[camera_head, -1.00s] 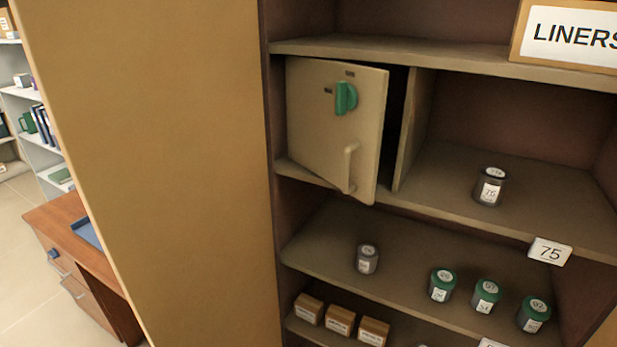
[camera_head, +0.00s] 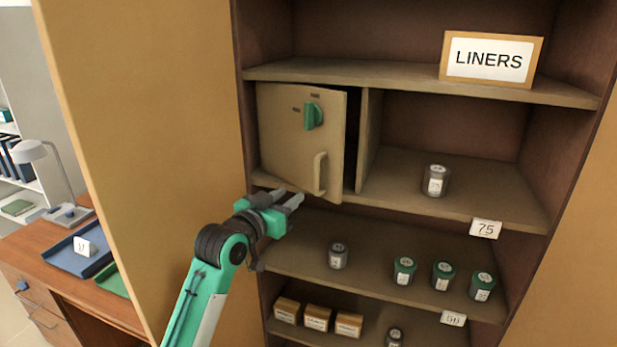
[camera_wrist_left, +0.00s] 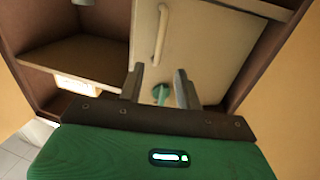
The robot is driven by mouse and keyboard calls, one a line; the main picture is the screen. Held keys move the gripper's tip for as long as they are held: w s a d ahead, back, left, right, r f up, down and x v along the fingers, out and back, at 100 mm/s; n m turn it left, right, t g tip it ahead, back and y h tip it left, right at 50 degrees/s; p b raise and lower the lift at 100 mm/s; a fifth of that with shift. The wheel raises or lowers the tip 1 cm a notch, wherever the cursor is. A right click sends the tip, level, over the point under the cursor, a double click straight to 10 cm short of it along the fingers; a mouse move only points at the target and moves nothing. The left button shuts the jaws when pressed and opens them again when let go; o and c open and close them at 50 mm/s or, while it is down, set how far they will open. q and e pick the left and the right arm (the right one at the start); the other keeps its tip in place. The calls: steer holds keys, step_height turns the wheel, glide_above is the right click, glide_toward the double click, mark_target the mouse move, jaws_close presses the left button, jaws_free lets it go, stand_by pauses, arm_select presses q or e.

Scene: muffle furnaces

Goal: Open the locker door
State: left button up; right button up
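The locker door (camera_head: 285,140) is a beige panel in the upper left of the cabinet. It stands slightly ajar, with a dark gap along its right edge. It carries a green knob (camera_head: 313,116) and a pale vertical bar handle (camera_head: 320,173). My left gripper (camera_head: 293,200) is below and left of the handle, apart from it, with its two fingers spread and nothing between them. In the left wrist view the door (camera_wrist_left: 205,40), handle (camera_wrist_left: 162,32) and green knob (camera_wrist_left: 161,93) show beyond the open fingers (camera_wrist_left: 160,85). My right gripper is not in view.
A grey jar (camera_head: 435,180) stands on the shelf right of the locker. Several jars and small boxes (camera_head: 317,318) stand on lower shelves. A large tan cabinet panel (camera_head: 150,150) is at the left, and a desk with a blue tray (camera_head: 75,255) lies beyond it.

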mark_target(315, 176)
arm_select(q)
steer(key=p+x, duration=0.3)
steer(key=x, duration=0.7)
steer(key=shift+s+r, duration=0.1)
steer(key=shift+p+x, duration=0.45)
steer(key=shift+x, duration=0.55)
jaws_close()
